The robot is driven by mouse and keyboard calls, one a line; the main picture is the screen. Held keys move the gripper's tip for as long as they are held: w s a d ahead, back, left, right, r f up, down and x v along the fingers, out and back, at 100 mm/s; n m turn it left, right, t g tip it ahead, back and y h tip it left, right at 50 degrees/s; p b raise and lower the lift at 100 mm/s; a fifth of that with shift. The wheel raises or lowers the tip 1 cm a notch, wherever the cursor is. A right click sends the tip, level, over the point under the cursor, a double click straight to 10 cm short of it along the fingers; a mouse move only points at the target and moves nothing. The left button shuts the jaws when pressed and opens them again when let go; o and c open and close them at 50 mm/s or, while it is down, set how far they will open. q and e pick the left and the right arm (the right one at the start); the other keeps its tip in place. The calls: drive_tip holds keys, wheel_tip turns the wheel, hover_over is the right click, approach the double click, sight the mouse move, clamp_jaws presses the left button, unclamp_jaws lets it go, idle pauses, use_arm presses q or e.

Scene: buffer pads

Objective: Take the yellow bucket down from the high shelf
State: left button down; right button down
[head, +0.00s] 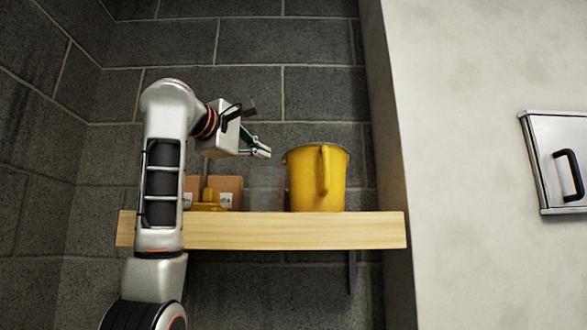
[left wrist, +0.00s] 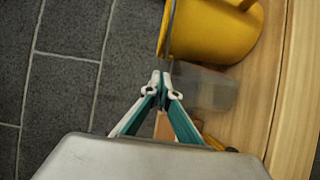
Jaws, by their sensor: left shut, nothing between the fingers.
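The yellow bucket (head: 318,180) stands upright on the wooden high shelf (head: 290,231), right of the shelf's middle, with its handle on the near side. It also shows in the left wrist view (left wrist: 212,30), at the top right. My left gripper (head: 266,152) is shut and empty, just left of the bucket's rim and about level with it. In the left wrist view its fingertips (left wrist: 165,80) meet just short of the bucket. I cannot tell whether they touch it. My right gripper is in neither view.
A clear container (head: 265,188) stands on the shelf left of the bucket. Brown boxes (head: 228,186) and a small yellow object (head: 207,200) are further left, partly behind my arm. Dark block wall lies behind, and a pale wall (head: 470,200) rises right of the shelf.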

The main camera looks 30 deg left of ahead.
sight(301, 148)
use_arm(q)
drive_tip(key=w+p, duration=0.4)
drive_tip(key=w, duration=0.5)
drive_tip(key=shift+r, duration=0.15)
drive_tip(key=shift+w+a, duration=0.1)
drive_tip(key=d+b, duration=0.1)
drive_tip(key=d, duration=0.1)
drive_tip(key=s+d+b, duration=0.1)
drive_tip(key=d+b, duration=0.1)
drive_tip(key=d, duration=0.1)
drive_tip(key=s+d+b, duration=0.1)
drive_tip(key=d, duration=0.2)
drive_tip(key=shift+s+d+b, duration=0.25)
drive_tip(key=shift+b, duration=0.15)
drive_tip(key=shift+s+d, duration=0.15)
drive_tip(key=shift+d, duration=0.05)
drive_tip(key=shift+a, duration=0.1)
